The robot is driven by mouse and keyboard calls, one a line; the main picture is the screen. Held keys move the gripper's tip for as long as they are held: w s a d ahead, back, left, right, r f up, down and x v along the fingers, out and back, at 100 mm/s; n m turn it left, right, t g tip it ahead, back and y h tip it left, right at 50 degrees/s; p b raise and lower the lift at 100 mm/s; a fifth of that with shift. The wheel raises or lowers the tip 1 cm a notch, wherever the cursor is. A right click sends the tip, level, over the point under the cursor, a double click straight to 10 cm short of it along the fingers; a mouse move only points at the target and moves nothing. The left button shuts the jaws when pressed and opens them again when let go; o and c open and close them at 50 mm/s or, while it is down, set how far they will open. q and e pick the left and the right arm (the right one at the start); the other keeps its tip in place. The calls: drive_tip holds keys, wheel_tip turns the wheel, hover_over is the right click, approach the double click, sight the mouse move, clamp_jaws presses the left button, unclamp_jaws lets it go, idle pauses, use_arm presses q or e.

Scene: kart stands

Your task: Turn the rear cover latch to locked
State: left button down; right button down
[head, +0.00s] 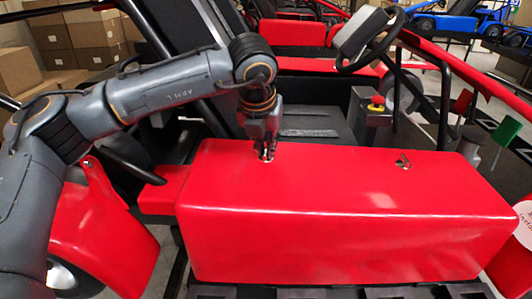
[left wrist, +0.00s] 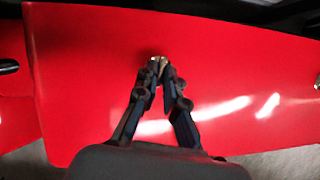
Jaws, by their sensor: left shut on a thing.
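The red rear cover (head: 330,210) fills the middle of the head view, and it also spreads across the left wrist view (left wrist: 80,80). My left gripper (head: 267,153) points down at the cover's top near its far left part. Its fingers are shut on a small metal latch (left wrist: 158,60), which shows between the fingertips in the left wrist view. The fingers hide most of this latch, so its turn position cannot be told. A second small metal latch (head: 403,161) sits free on the right part of the cover's top. My right gripper is not in view.
Behind the cover are the kart's black floor, a grey box with a red button (head: 376,106) and a steering wheel (head: 370,40). Red frame bars run along the right. Cardboard boxes (head: 85,35) stand at the back left. The cover's top is otherwise clear.

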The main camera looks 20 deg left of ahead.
use_arm(q)
drive_tip(key=m+b, duration=0.1)
drive_tip(key=m+h+b, duration=0.1)
drive_tip(key=shift+a+f+m, duration=0.1)
drive_tip(key=shift+f+m, duration=0.1)
drive_tip(key=shift+m, duration=0.2)
drive_tip(key=shift+a+r+m+h+b, duration=0.1)
drive_tip(key=shift+m+h+b, duration=0.25)
drive_tip(key=shift+m, duration=0.45)
drive_tip(key=shift+w+a+r+m+g+h, duration=0.1)
drive_tip(key=shift+m+g+h, duration=0.25)
drive_tip(key=shift+m, duration=0.65)
drive_tip(key=m+h+p, duration=0.1)
drive_tip(key=m, duration=0.2)
drive_tip(key=shift+w+a+r+g, duration=0.1)
drive_tip(key=shift+g, duration=0.15)
drive_tip(key=m+g+p, duration=0.1)
drive_tip(key=m, duration=0.2)
drive_tip(key=m+h+p, duration=0.1)
drive_tip(key=m, duration=0.2)
drive_tip(key=shift+w+a+g+p, duration=0.1)
drive_tip(key=shift+w+g+p, duration=0.1)
drive_tip(key=shift+g+p, duration=0.2)
drive_tip(key=c, duration=1.4)
unclamp_jaws()
drive_tip(key=shift+c, duration=0.2)
